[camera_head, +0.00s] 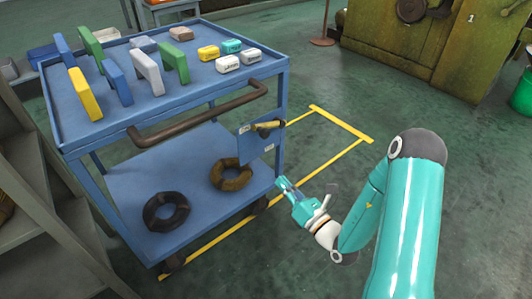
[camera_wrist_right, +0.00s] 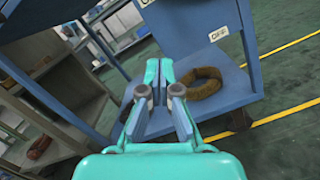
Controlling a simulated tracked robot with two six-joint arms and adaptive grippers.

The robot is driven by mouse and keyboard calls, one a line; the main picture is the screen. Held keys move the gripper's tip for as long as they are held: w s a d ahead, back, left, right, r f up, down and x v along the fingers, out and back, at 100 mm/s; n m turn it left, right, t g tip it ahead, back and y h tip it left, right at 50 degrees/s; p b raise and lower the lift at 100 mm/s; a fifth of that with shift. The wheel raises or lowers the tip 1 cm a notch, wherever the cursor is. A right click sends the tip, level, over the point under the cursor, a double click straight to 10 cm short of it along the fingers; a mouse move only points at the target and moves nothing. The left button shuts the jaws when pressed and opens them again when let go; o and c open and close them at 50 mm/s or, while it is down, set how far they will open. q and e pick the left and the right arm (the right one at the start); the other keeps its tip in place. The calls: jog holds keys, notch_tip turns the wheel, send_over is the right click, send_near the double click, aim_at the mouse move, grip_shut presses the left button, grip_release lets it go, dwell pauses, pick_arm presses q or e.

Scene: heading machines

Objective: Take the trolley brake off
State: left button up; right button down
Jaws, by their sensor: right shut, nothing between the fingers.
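The blue trolley (camera_head: 112,149) stands at the left of the head view, with two shelves and a brown push bar (camera_head: 200,112) on its near side. A blue plate (camera_head: 255,145) at its near right corner carries a yellow lever (camera_head: 268,125), which lies roughly level. In the wrist view the plate bears a white OFF label (camera_wrist_right: 218,34); the lever cannot be made out there. My teal right gripper (camera_head: 283,185) is shut and empty, below the plate and apart from the lever. It also shows in the wrist view (camera_wrist_right: 159,78). My left gripper is not in view.
Several coloured blocks and small boxes (camera_head: 208,53) stand on the top shelf. Two dark rings (camera_head: 231,175) lie on the lower shelf. Grey shelving (camera_head: 40,240) is at the left. A green machine (camera_head: 425,45) stands at the back right. Yellow-lined floor right of the trolley is clear.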

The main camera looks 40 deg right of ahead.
jog(key=shift+w, duration=0.1)
jog(key=w+d+r+b, duration=0.1)
jog(key=w+r+b, duration=0.2)
jog(key=w, duration=0.7)
jog(key=shift+w+d+r, duration=0.2)
jog(key=shift+d+r, duration=0.1)
jog(key=shift+r, duration=0.5)
